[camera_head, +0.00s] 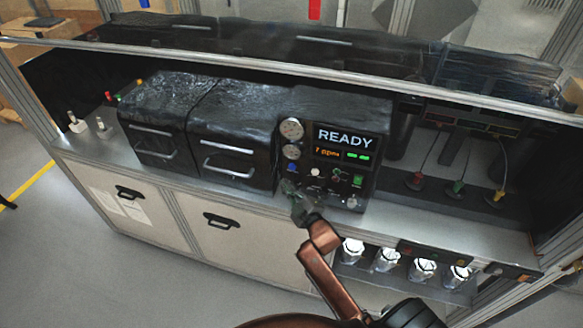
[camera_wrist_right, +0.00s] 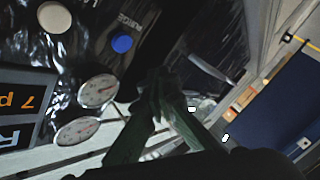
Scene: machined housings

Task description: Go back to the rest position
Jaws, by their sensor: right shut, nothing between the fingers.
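My right gripper (camera_head: 303,205) is in front of the lower left part of the black control panel (camera_head: 340,105), close to the blue button (camera_head: 292,168). In the right wrist view the dark green fingers (camera_wrist_right: 154,88) come together at their tips, with nothing between them. The blue button (camera_wrist_right: 122,44) shows just beyond and above the tips there, apart from them in the picture. The panel's screen reads READY and "7 ppms". My right arm comes up from the bottom of the head view. My left gripper does not show.
Two dark drawer units (camera_head: 235,140) with handles stand left of the panel. Two round gauges (camera_head: 292,129) sit on its left side. Below right, several bright cylindrical parts (camera_head: 388,260) stand in a shelf under the counter edge. Open floor (camera_head: 130,280) lies in front of the cabinets.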

